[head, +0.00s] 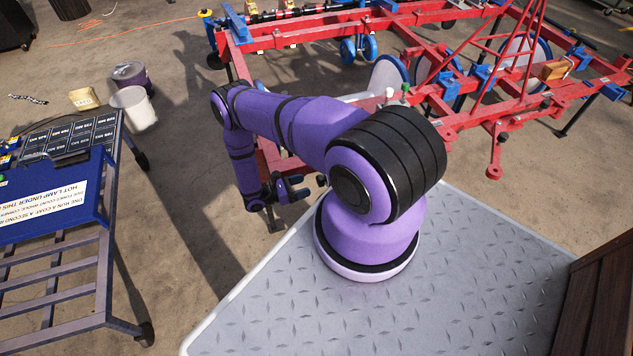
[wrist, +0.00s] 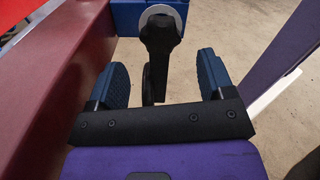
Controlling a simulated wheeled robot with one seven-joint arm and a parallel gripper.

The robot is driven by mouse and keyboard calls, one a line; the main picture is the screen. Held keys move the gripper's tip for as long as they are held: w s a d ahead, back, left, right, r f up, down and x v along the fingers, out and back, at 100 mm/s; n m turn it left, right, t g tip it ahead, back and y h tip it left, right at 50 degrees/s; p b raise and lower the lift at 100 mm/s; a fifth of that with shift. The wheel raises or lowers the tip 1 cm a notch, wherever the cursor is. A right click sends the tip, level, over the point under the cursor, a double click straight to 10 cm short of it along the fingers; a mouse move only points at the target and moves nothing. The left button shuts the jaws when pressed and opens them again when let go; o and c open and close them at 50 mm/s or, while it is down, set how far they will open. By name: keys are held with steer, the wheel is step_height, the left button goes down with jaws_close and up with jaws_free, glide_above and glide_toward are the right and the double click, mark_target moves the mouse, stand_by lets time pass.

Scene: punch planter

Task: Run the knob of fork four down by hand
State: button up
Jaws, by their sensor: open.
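In the wrist view a black knob (wrist: 160,42) with a tapering body and a pale round washer behind it sits against a blue block (wrist: 112,17). My gripper (wrist: 165,78) is open, with one blue-padded finger on each side of the knob's lower part. Gaps show on both sides, so the pads look clear of it. No number shows on the fork, so I cannot tell which it is. In the head view my gripper (head: 292,188) is low beside the red frame (head: 268,152), and the knob is too small to make out surely.
A red beam (wrist: 60,85) runs close along the left of my gripper in the wrist view. In the head view a cart (head: 60,250) with a blue sign board stands at left. A white bucket (head: 134,108) and bare concrete lie beyond it.

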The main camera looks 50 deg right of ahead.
steer(key=x, duration=0.6)
steer(key=c, duration=0.9)
